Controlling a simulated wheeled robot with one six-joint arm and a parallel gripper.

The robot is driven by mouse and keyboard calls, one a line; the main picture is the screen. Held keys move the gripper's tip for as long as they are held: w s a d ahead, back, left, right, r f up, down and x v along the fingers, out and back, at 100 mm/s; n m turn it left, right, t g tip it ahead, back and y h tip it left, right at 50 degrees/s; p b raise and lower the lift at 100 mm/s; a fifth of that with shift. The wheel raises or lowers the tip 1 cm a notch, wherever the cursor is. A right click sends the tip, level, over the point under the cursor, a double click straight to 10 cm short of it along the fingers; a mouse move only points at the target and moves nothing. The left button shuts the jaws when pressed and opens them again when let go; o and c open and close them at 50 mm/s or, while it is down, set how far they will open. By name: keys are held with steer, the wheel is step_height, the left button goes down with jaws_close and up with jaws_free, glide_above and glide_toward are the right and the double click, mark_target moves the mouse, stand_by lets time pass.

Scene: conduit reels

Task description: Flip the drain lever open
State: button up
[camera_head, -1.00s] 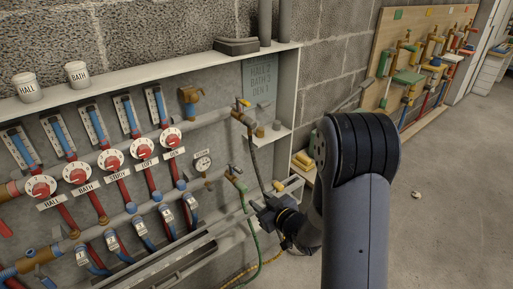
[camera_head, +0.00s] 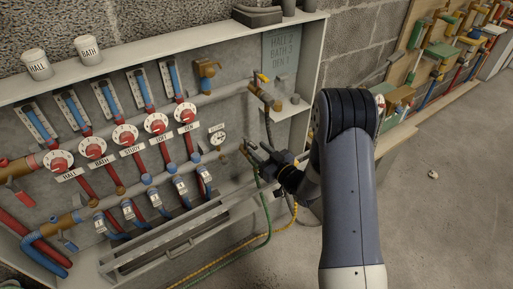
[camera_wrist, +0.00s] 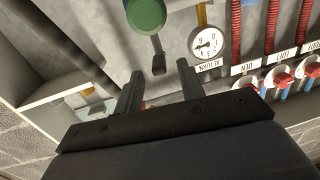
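My gripper (camera_wrist: 158,80) points at the grey backboard of the cabinet, and its two fingers stand apart with a gap between them. In the wrist view a round green part (camera_wrist: 146,14) sits beyond the fingers at the top. A short dark-ended lever (camera_wrist: 157,67) shows just below it, in line with the gap between the fingertips. I cannot tell whether a finger touches it. In the head view my gripper (camera_head: 252,149) is at the right end of the lower pipe, where the green hose (camera_head: 259,195) hangs. The gripper and arm hide most of the drain valve there.
A pressure gauge (camera_wrist: 206,43) marked RETURN is close beside the fingers. Red-dialled valves (camera_head: 125,135) and blue-handled valves (camera_head: 155,198) line the pipes to the left. A grey trough (camera_head: 185,232) runs below. Open floor lies right.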

mark_target(253, 145)
steer(key=shift+x, duration=1.05)
jaws_close()
